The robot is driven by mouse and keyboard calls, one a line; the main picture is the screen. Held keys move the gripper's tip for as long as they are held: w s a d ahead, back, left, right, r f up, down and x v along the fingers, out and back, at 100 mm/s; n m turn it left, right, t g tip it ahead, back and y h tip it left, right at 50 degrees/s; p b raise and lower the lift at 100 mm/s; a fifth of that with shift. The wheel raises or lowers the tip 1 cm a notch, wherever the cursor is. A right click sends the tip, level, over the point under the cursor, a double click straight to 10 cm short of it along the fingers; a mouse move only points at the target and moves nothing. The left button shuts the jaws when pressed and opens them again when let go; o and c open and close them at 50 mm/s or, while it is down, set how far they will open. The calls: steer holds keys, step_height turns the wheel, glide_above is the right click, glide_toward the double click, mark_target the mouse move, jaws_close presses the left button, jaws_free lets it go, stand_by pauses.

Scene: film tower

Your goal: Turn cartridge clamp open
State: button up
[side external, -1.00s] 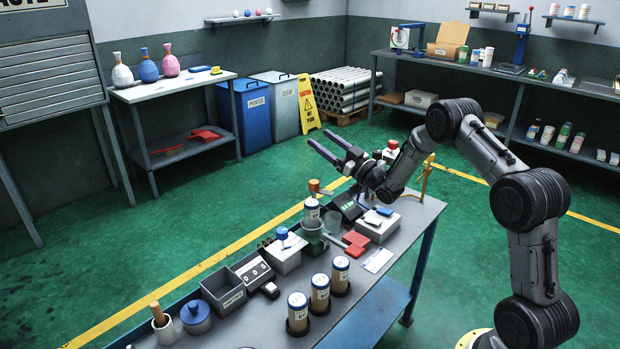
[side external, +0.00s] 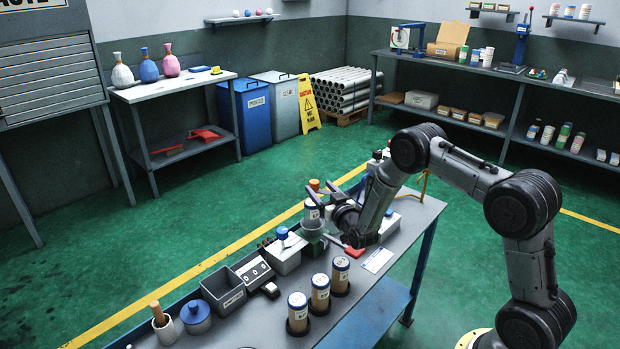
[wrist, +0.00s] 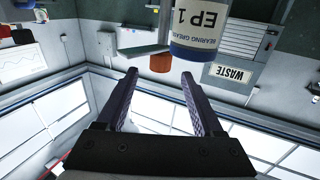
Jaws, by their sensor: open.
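A white-and-blue cartridge (side external: 312,213) stands upright in the green clamp base (side external: 312,243) on the bench. A light grey lever (side external: 334,240) sticks out to the right of the base, low down. My gripper (side external: 322,200) is open and empty, close to the right of the cartridge's upper part. Its fingers point left, apart from the lever. In the wrist view, the cartridge (wrist: 200,28) reads "EP 1" and "bearing grease", upside down, just beyond and right of my fingertips (wrist: 158,75). I cannot tell whether the gripper touches the cartridge. My wrist hides part of the bench behind.
An orange item (side external: 315,184) shows behind the cartridge. Several similar cartridges (side external: 320,292) stand along the bench's near side. A white box with a blue knob (side external: 284,248) and a grey bin (side external: 222,292) are to the left.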

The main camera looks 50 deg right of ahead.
steer(key=x, duration=0.7)
steer(key=shift+w+d, duration=0.2)
steer(key=shift+w, duration=0.2)
jaws_close()
